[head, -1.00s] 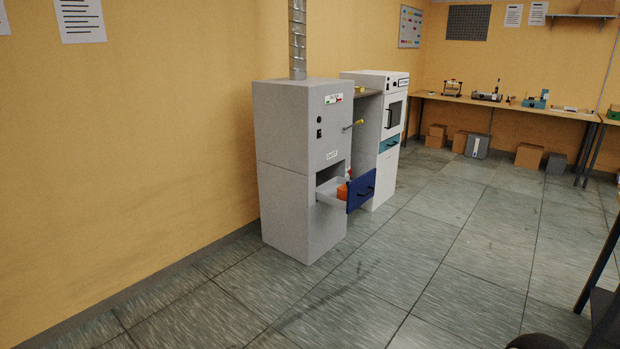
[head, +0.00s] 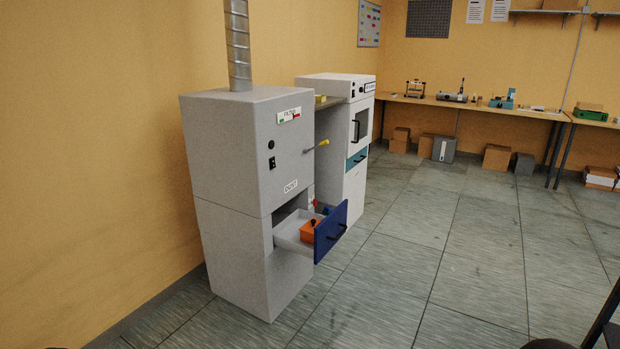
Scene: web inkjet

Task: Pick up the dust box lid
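A grey cabinet labelled DUST (head: 230,215) stands against the yellow wall, left of centre. Its drawer with a dark blue front (head: 331,232) is pulled out. An orange box-like piece (head: 310,231) lies in the drawer near the front. A small blue piece (head: 327,210) and a small red piece (head: 315,204) show behind it, partly hidden. I cannot tell which piece, if any, is the dust box lid. Neither gripper shows; only dark bits that may be my own arms touch the bottom edge.
A white machine (head: 345,120) stands just behind the cabinet. A yellow-tipped handle (head: 323,143) sticks out from the cabinet's front. A long bench (head: 470,104) with boxes under it runs along the back wall. The tiled floor (head: 430,255) to the right is clear.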

